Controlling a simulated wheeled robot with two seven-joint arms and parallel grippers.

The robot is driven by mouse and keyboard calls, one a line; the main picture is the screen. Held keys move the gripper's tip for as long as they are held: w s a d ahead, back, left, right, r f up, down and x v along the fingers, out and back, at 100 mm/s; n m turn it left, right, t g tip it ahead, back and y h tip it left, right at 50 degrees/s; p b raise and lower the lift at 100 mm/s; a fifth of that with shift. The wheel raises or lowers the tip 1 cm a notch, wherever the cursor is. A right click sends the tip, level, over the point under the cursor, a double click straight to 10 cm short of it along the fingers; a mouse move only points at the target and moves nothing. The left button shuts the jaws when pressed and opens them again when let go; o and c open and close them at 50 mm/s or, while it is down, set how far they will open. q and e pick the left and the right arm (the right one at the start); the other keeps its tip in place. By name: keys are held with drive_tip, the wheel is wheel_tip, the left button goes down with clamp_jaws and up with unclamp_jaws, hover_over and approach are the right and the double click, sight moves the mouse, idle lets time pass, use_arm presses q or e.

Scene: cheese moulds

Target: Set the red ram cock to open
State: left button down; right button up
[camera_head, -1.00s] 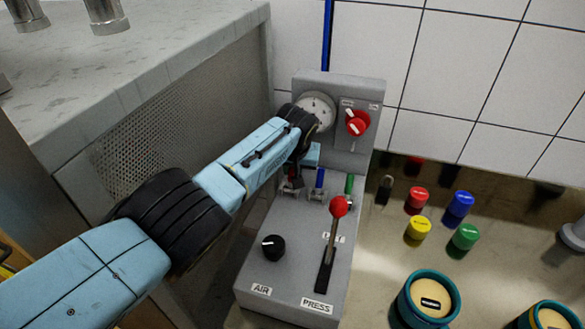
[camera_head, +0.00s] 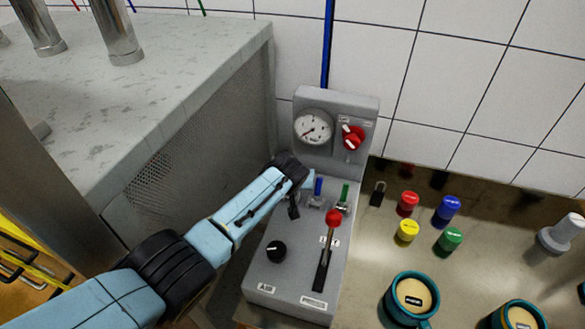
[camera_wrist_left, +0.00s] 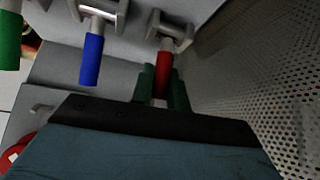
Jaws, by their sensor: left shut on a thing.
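The red ram cock (camera_wrist_left: 163,70) shows in the left wrist view as a red handle on a metal valve body. It points about the same way as the blue handle (camera_wrist_left: 92,60) beside it. My left gripper (camera_wrist_left: 162,92) is shut on the red handle, with its green fingertips on either side. In the head view my left gripper (camera_head: 297,195) is at the left end of the cock row and hides the red handle. The blue handle (camera_head: 318,186) and green handle (camera_head: 345,192) stand to its right. My right gripper is out of view.
The grey panel carries a gauge (camera_head: 313,127), a red selector knob (camera_head: 352,137), a black knob (camera_head: 276,251) and a red-balled lever (camera_head: 333,219). A perforated cabinet side (camera_head: 190,165) stands close on the left. Coloured caps and teal moulds (camera_head: 411,298) stand at right.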

use_arm(q)
drive_tip(key=shift+s+a+t+p, duration=0.15)
drive_tip(key=shift+s+t+p, duration=0.25)
drive_tip(key=shift+p, duration=0.05)
drive_tip(key=shift+s+a+t+h, duration=0.1)
drive_tip(key=shift+s+t+h, duration=0.05)
drive_tip(key=shift+t+h, duration=0.15)
drive_tip(key=shift+s+a+f+t, duration=0.1)
drive_tip(key=shift+s+f+t, duration=0.15)
drive_tip(key=shift+t, duration=0.25)
drive_tip(key=shift+s+a+r+t+h+b, duration=0.1)
drive_tip(key=shift+s+t+h+b, duration=0.1)
drive_tip(key=shift+t+h+b, duration=0.3)
drive_tip(key=c, duration=1.4)
unclamp_jaws()
drive_tip(key=shift+o, duration=0.2)
drive_tip(key=shift+r, duration=0.1)
drive_tip(key=shift+s+r, duration=0.1)
